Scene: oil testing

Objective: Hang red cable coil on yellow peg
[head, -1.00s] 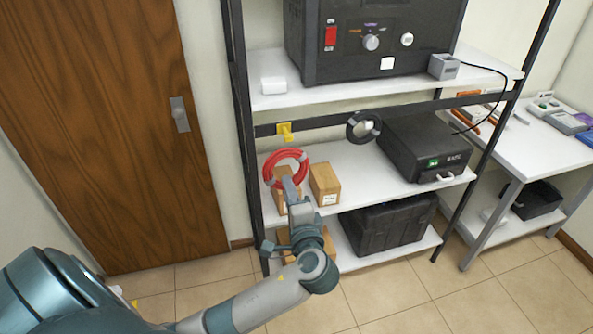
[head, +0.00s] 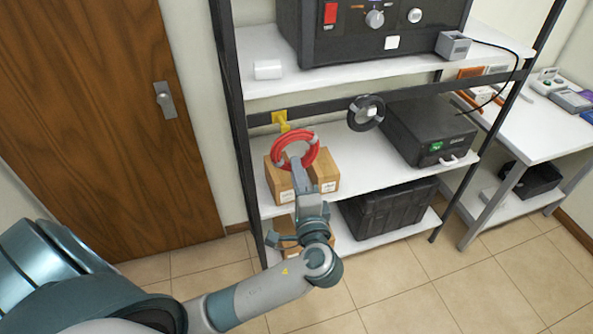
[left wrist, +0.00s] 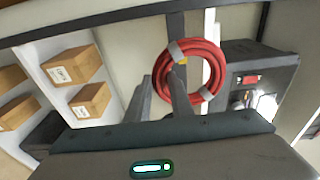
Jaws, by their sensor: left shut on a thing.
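The red cable coil (head: 299,134) is a ring with grey bands. My left gripper (head: 297,164) is shut on its lower part and holds it upright above the middle shelf. The yellow peg (head: 281,122) is on the dark rail of the rack, just above and left of the coil in the head view. In the left wrist view the coil (left wrist: 217,73) stands beyond the fingers (left wrist: 165,92), and a bit of yellow (left wrist: 183,61) shows at its inner edge. I cannot tell the depth gap between coil and peg. My right gripper is not in view.
A black coil (head: 365,113) hangs on the rail to the right. Cardboard boxes (head: 324,170) stand on the middle shelf behind and beside the gripper. A black device (head: 430,135) sits further right. The upper shelf (head: 345,72) is above the peg.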

